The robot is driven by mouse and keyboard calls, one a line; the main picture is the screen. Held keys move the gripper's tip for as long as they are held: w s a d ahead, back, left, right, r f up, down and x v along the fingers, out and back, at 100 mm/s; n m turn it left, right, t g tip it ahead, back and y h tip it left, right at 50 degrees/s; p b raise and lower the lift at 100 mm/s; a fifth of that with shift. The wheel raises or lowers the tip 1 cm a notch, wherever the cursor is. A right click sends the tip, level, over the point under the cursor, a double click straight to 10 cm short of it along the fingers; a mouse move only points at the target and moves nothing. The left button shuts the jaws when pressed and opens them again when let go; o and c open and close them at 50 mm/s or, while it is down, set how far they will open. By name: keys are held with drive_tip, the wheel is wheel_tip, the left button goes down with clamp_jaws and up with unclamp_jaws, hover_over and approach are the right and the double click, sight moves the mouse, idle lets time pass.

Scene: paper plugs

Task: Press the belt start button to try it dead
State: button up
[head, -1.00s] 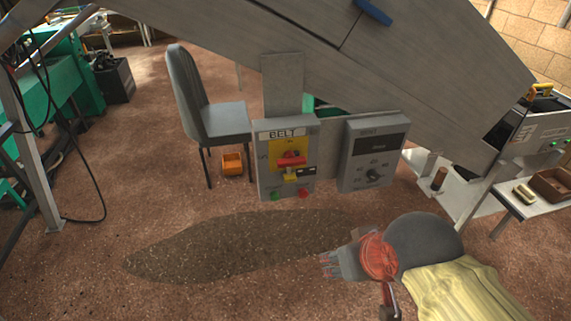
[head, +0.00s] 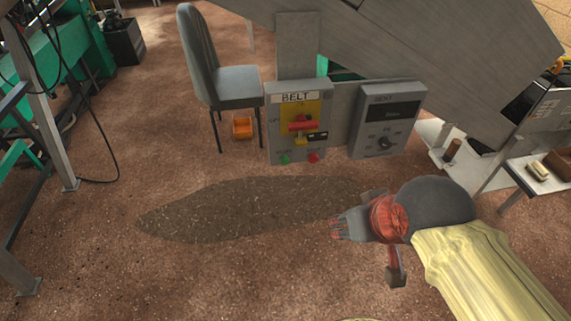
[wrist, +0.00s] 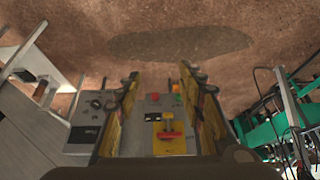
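The grey BELT box (head: 270,128) stands ahead, left of my gripper in the head view. A green button (head: 284,160) sits at its lower left and a red button (head: 313,158) at its lower right. Above them, a red switch handle (head: 302,123) sits on a yellow plate, with a yellow padlock-like piece (head: 300,142) and a dark tag (head: 317,136). My gripper (head: 368,225) is apart from the box. In the wrist view its two fingers (wrist: 158,80) are spread and empty. The green button (wrist: 177,97) and red button (wrist: 154,97) show between them, upside down.
A grey box with a display and knob (head: 386,120) stands right of the BELT box. A chair (head: 235,88) and orange bin (head: 242,127) are behind left. A sloping grey conveyor (head: 430,50) hangs above. Floor with a dark patch (head: 240,210) lies open in front.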

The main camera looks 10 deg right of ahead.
drive_tip(key=shift+c, duration=1.3)
clamp_jaws()
